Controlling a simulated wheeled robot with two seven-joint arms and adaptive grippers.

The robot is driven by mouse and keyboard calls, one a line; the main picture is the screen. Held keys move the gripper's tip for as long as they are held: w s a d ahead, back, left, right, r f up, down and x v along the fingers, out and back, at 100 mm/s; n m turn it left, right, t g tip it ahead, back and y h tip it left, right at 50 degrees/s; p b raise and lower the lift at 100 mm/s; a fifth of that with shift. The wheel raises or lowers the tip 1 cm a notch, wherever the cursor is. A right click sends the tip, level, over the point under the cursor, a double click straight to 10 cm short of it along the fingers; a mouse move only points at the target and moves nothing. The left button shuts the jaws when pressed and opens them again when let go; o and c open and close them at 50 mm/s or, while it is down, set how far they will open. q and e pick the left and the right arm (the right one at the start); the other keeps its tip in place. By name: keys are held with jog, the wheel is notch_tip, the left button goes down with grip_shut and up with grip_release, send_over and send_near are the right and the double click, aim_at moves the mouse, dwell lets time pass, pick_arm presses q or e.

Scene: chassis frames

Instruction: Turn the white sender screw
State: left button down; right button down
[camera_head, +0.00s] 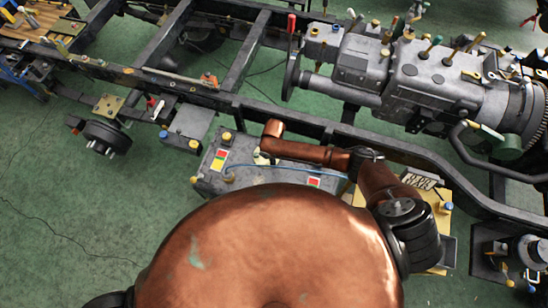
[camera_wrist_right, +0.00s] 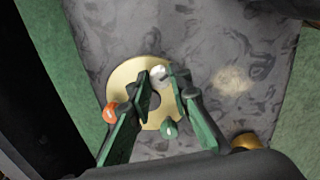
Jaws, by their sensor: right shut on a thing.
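In the right wrist view, a round brass sender plate (camera_wrist_right: 119,84) lies on the mottled grey tank top (camera_wrist_right: 225,40). The small white screw (camera_wrist_right: 158,72) is at the plate's upper edge. My right gripper (camera_wrist_right: 162,79) has its two green fingers on either side of it, shut on the screw. The fingers partly cover the plate and its dark centre. In the head view, the grey tank (camera_head: 210,180) lies beneath my copper right arm, and the fingers cannot be made out. My left gripper is not in view.
An orange knob (camera_wrist_right: 110,112) and a green knob (camera_wrist_right: 169,130) sit around the plate, close to the fingers. A brass cap (camera_wrist_right: 246,142) is at lower right. A dark chassis rail (camera_head: 350,131) and a gearbox (camera_head: 420,75) lie beyond the tank. Green floor is free at left.

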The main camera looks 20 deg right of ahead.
jog(key=n+p, duration=0.1)
jog(key=n, duration=0.3)
jog(key=shift+r+n, duration=0.1)
jog(key=shift+n, duration=0.2)
jog(key=n, duration=0.5)
jog(key=shift+n, duration=0.3)
jog(key=c, duration=1.8)
grip_release()
jog(key=shift+o, duration=0.2)
notch_tip(320, 180, up, 12)
